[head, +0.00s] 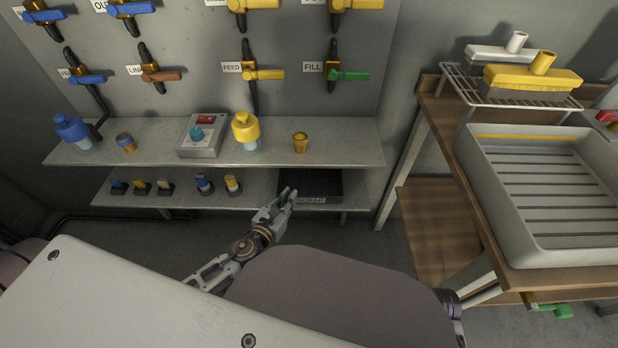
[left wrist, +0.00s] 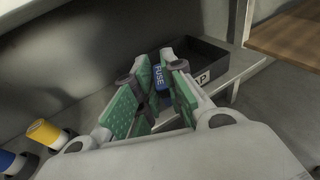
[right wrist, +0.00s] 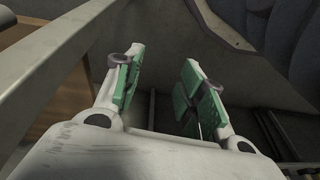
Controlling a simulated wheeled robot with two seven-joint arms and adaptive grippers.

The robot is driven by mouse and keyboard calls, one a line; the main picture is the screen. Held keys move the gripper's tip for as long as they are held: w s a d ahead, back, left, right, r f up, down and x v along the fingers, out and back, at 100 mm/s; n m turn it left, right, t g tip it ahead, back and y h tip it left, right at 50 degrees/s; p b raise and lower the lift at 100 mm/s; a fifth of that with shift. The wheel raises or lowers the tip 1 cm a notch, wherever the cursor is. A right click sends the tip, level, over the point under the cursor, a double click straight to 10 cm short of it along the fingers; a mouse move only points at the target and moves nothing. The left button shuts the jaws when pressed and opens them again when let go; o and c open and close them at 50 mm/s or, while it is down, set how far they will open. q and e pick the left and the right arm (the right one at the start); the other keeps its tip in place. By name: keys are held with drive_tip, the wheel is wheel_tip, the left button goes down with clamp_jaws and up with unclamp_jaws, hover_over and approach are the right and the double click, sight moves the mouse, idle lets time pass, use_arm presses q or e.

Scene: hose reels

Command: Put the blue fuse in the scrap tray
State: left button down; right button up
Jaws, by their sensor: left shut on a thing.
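The blue fuse (left wrist: 160,77), lettered FUSE, is between the fingertips of my left gripper (left wrist: 157,70), which is shut on it. The black scrap tray (left wrist: 208,57) lies just beyond and to the right of the fingertips in the left wrist view. In the head view the scrap tray (head: 325,186) sits on the lower shelf, with my left gripper (head: 287,197) at its front left part. I cannot tell whether the fuse is over the tray floor or its edge. My right gripper (right wrist: 160,80) is open and empty.
The upper shelf (head: 345,150) hangs above the tray. A wooden bench (head: 470,215) with a grey basin (head: 500,222) stands at right.

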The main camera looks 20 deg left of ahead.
use_arm(q)
drive_tip(key=shift+f+b+x, duration=0.2)
drive_tip(key=shift+b+x, duration=0.2)
drive_tip(key=shift+x, duration=1.9)
drive_tip(key=shift+f+b+x, duration=0.15)
drive_tip(key=shift+b+x, duration=0.2)
drive_tip(key=shift+x, duration=1.95)
drive_tip(key=shift+f+b+x, duration=0.2)
drive_tip(key=shift+b+x, duration=0.2)
drive_tip(key=shift+x, duration=1.9)
use_arm(e)
drive_tip(key=shift+w+a+r+t, duration=0.1)
drive_tip(key=shift+a+r+t, duration=0.1)
drive_tip(key=shift+r, duration=0.6)
drive_tip(key=shift+w+a+r+t, duration=0.1)
drive_tip(key=shift+a+r+t, duration=0.1)
drive_tip(key=shift+r, duration=0.55)
use_arm(q)
drive_tip(key=shift+s, duration=0.1)
use_arm(e)
drive_tip(key=shift+d, duration=0.1)
